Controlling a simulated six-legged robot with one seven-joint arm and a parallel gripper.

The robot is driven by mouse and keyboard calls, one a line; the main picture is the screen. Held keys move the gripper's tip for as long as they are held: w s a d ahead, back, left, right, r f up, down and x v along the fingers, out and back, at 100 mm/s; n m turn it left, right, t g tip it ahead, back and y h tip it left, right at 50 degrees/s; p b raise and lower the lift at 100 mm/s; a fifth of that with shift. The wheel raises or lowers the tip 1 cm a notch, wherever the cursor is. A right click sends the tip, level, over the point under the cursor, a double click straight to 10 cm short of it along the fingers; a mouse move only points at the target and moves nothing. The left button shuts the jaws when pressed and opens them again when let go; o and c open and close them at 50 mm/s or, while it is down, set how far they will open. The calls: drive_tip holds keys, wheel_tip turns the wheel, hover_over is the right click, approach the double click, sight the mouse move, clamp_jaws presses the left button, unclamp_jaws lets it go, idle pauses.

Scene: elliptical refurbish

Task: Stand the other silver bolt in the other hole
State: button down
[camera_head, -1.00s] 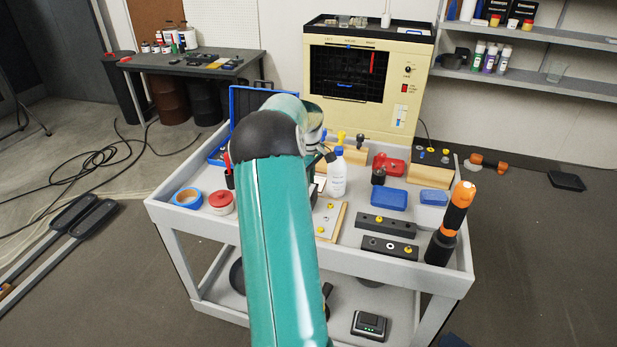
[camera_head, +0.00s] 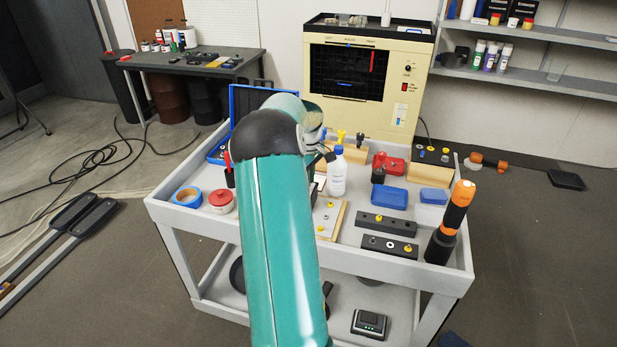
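A front black block (camera_head: 400,255) lies near the front edge of the grey cart, with small round silver and yellow fittings on its top. A second black block (camera_head: 386,224) lies just behind it, with a yellow fitting near its middle. A pale wooden board (camera_head: 338,222) with small yellow and light fittings lies left of both blocks. At this size I cannot tell which silver spots are bolts and which are holes. My teal arm reaches over the cart, left of the blocks. My gripper is mostly hidden behind it, and its fingers cannot be made out.
An orange-and-black tool (camera_head: 455,212) stands upright right of the blocks. A white bottle (camera_head: 337,174) stands behind the board. Blue boxes (camera_head: 389,199) lie behind the blocks. Blue tape (camera_head: 187,197) and a red-and-white roll (camera_head: 221,201) lie left. A cream machine (camera_head: 366,80) stands behind the cart.

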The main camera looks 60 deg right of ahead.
drive_tip(key=shift+f, duration=0.45)
idle(0.3)
drive_tip(key=c, duration=1.3)
unclamp_jaws()
drive_tip(key=shift+c, duration=0.2)
drive_tip(key=shift+r, duration=0.1)
wheel_tip(320, 180, up, 14)
drive_tip(key=shift+f, duration=0.2)
